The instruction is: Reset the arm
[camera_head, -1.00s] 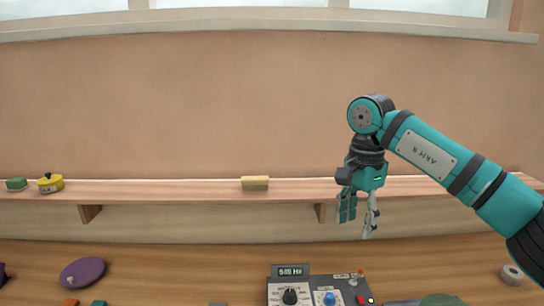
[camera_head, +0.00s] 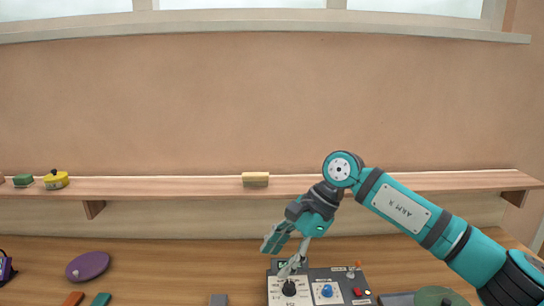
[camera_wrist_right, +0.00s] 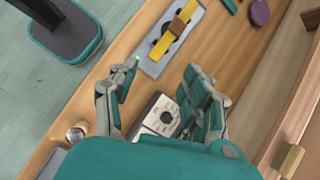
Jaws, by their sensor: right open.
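My right arm comes in from the right in the head view. Its teal and grey right gripper (camera_head: 277,262) is open and points down and to the left, in front of the control box (camera_head: 320,284). Its fingers hide the top left of the box, including most of the display. In the wrist view the open right gripper (camera_wrist_right: 162,75) has nothing between its fingers, and the control box's dial panel (camera_wrist_right: 161,117) shows behind and between them. I cannot tell whether a fingertip touches the box. My left gripper is not in view.
A wooden shelf (camera_head: 180,188) along the wall carries a pale yellow block (camera_head: 255,179), a yellow pot (camera_head: 56,180) and a green block (camera_head: 22,180). A purple disc (camera_head: 88,266) lies on the bench. A grey tray with a yellow bar (camera_wrist_right: 170,37) shows in the wrist view.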

